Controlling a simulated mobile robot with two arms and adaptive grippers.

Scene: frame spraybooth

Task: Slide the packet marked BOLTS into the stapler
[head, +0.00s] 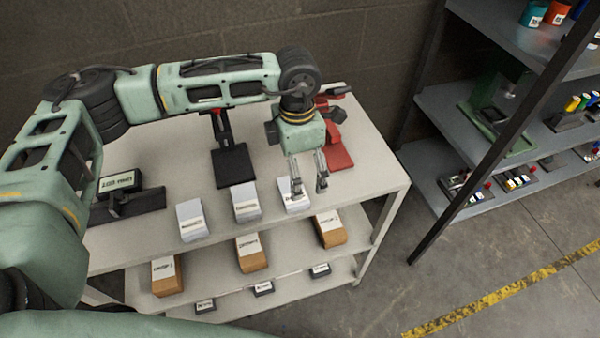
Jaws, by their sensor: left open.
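Three pale packets with white labels stand in a row on the table top: a left one (191,220), a middle one (245,202) and a right one (291,203). Their print is too small to read, so I cannot tell which is marked BOLTS. A black stapler-like device (233,166) stands behind the middle packet, and a red one (337,155) stands behind the right packet. I cannot tell which is the stapler. My left gripper (308,188) is open and points down at the right packet, partly covering it. My right gripper is out of view.
A black holder (130,205) with a labelled display stands at the table's left. Brown boxes (252,252) and small dark boxes (263,289) sit on the lower shelves. A grey rack (470,200) stands at the right, with open floor between.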

